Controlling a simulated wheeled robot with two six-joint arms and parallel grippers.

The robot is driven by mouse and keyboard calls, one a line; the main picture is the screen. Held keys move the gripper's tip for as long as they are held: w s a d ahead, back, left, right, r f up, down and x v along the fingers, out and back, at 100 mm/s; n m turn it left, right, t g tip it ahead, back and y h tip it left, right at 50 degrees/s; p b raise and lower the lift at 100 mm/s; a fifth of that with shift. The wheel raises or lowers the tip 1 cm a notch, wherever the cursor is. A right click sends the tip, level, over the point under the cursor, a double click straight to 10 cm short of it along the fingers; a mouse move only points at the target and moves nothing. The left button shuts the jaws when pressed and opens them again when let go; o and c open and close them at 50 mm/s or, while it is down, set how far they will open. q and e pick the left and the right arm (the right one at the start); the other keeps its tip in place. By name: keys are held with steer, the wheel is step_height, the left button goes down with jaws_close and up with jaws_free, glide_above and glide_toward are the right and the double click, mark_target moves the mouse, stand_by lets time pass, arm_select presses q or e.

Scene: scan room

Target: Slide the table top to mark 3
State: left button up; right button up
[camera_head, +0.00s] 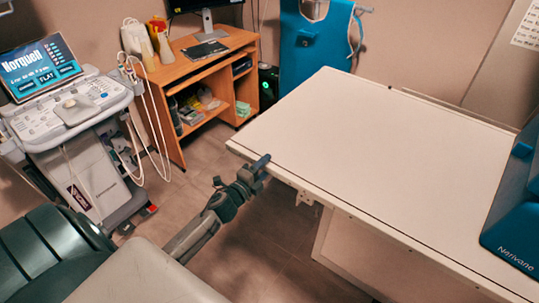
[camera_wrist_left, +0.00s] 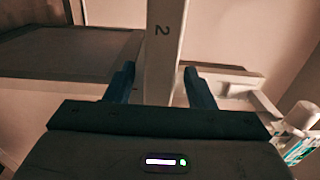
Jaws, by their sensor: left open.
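The white table top (camera_head: 370,150) spans the right half of the head view. My left gripper (camera_head: 259,170) is at its near left edge, with a blue finger at the top surface. In the left wrist view my left gripper (camera_wrist_left: 159,78) is open. A pale strip (camera_wrist_left: 164,45), apparently the table top's edge, runs between its two blue fingers, with gaps visible on both sides. No mark 3 can be seen. My right gripper is not in view.
A blue "Nerivane" unit (camera_head: 514,215) is at the table top's right end. An ultrasound cart (camera_head: 75,130) is at the left and a wooden desk (camera_head: 195,75) behind. A blue apron (camera_head: 314,45) hangs on the back wall. Open floor (camera_head: 200,155) lies left of the table.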

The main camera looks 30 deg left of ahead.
arm_select(q)
steer(key=shift+w+d+p, duration=0.1)
steer(key=shift+w+p, duration=0.35)
steer(key=shift+w, duration=1)
jaws_close()
